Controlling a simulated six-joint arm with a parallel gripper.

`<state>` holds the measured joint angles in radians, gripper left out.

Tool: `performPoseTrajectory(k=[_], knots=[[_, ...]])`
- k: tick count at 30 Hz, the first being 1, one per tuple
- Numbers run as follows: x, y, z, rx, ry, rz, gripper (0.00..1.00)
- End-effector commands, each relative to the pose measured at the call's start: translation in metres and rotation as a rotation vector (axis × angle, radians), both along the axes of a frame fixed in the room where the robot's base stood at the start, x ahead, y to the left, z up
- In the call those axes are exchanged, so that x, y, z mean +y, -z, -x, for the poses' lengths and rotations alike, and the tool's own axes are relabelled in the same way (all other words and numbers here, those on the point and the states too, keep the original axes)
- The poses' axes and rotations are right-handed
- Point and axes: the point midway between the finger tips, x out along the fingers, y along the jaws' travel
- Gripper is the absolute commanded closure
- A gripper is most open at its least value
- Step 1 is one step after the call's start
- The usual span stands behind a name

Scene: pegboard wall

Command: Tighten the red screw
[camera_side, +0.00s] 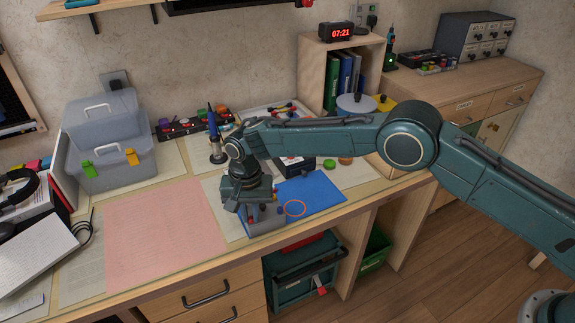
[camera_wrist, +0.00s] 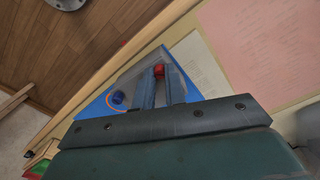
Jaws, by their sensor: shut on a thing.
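The red screw (camera_wrist: 159,70) shows as a small red head between my two fingertips in the wrist view. My gripper (camera_wrist: 161,76) is shut on it from above. In the side view my gripper (camera_side: 250,208) points down over a grey block (camera_side: 264,222) at the bench's front edge and hides most of the block's top. A blue knob (camera_wrist: 118,97) stands beside my fingers in the wrist view. How deep the red screw sits is hidden.
A blue mat (camera_side: 325,192) with an orange ring (camera_side: 295,208) lies right of the block. A pink sheet (camera_side: 150,230) covers the bench to the left. A blue-handled tool (camera_side: 213,135) stands upright behind my gripper. A wooden shelf (camera_side: 313,75) stands farther back.

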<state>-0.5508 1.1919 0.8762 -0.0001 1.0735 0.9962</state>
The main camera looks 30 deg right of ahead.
Motion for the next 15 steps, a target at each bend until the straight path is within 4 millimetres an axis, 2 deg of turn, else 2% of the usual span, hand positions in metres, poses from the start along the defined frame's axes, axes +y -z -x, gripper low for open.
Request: performPoseTrajectory(k=[15], knots=[[-0.0001,-0.0002,-0.0002,0.0,0.491,0.0,1.0]])
